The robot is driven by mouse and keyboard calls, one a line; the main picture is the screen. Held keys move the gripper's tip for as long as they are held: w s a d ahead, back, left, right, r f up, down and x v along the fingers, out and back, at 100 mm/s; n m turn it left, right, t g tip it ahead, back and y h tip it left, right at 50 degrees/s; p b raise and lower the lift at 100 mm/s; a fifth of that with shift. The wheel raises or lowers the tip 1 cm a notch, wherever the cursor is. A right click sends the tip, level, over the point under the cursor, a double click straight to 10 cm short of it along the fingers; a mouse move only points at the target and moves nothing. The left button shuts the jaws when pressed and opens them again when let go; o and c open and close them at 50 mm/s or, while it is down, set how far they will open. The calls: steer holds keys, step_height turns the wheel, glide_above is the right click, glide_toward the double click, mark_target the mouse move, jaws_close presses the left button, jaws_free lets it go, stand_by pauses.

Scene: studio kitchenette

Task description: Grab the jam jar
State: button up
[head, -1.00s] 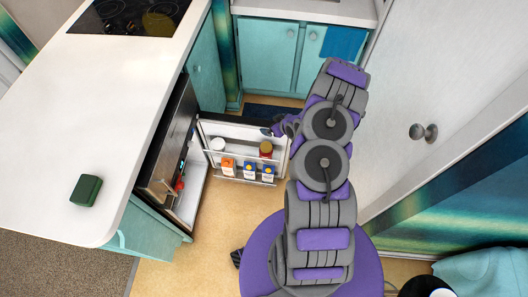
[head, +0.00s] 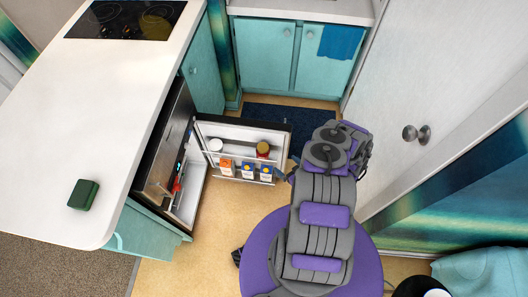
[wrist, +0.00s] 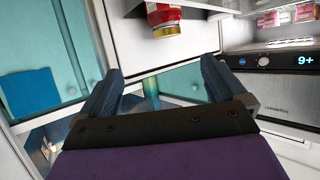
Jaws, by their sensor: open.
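The jam jar (head: 263,148) is red with a gold lid and stands on the upper shelf of the open fridge door (head: 242,130), toward its right end. It also shows in the wrist view (wrist: 164,20) at the top edge, partly cut off, with its gold lid pointing down in that picture. My gripper (wrist: 160,68) is open and empty, its two dark fingers spread apart. The jar is beyond the fingers, not between them or touching them. In the head view my arm is folded and hides most of the gripper, to the right of the fridge door.
A white round container (head: 215,144) stands on the same shelf. An orange carton (head: 226,167) and blue-and-white cartons (head: 248,170) stand on the lower shelf. The white counter (head: 120,110) is on the left, with a green block (head: 84,194). A white door (head: 450,90) is on the right.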

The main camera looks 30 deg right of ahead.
mark_target(266, 152)
steer(key=b+x, duration=0.1)
steer(key=x, duration=0.2)
steer(key=b+x, duration=0.1)
steer(key=x, duration=0.3)
steer(key=a+x, duration=0.1)
steer(key=x, duration=0.3)
steer(key=shift+s+b, duration=0.1)
steer(key=shift+b, duration=0.3)
steer(key=shift+w+d+f, duration=0.2)
steer(key=shift+w+d, duration=0.05)
steer(key=shift+w, duration=0.15)
steer(key=shift+w+f, duration=0.15)
steer(key=shift+w, duration=0.1)
steer(key=w+a+b, duration=0.1)
steer(key=w+f+b, duration=0.1)
steer(key=w, duration=0.1)
steer(key=shift+a+f, duration=0.25)
steer(key=shift+a, duration=0.15)
steer(key=shift+w+a+f, duration=0.1)
steer(key=shift+w, duration=0.45)
steer(key=shift+d, duration=0.35)
steer(key=shift+c, duration=1.2)
steer(key=shift+a, duration=0.25)
steer(key=c, duration=0.6)
steer(key=shift+s+d, duration=0.1)
steer(key=c, duration=0.7)
